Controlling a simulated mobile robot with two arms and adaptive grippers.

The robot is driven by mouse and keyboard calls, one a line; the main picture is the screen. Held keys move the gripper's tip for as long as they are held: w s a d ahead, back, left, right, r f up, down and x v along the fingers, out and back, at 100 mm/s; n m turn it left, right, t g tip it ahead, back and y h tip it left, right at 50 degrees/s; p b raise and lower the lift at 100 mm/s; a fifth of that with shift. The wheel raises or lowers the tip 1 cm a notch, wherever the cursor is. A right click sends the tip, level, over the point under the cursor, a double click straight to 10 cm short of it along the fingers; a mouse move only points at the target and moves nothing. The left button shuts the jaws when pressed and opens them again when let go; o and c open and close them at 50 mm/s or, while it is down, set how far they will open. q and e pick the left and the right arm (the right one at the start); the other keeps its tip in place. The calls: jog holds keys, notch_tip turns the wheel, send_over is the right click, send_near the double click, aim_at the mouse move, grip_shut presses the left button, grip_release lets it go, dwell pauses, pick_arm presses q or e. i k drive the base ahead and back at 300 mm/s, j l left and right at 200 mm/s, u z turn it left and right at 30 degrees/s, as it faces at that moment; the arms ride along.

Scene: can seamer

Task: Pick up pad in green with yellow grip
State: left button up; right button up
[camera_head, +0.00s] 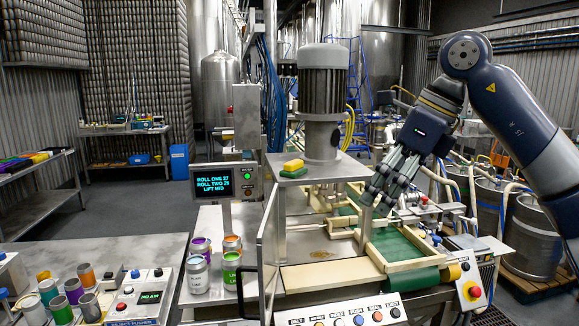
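The pad (293,172), green with a yellow grip on top, lies on the flat grey top plate of the can seamer, just left of the big motor's base. My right gripper (377,198) reaches in from the right and points down over the conveyor area, to the right of the pad and clearly apart from it. Its dark fingers overlap one another and a pale upright post (365,228) just below, so I cannot tell how far they are open or whether they touch it. My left gripper is out of view.
The grey motor (322,95) rises beside the pad. A screen (213,186) stands to the left, above several coloured cans (198,275). A clear door panel (268,250) stands before the seamer. Kegs (533,235) stand at the right.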

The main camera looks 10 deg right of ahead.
aim_at(293, 169)
jog(key=i, duration=1.65)
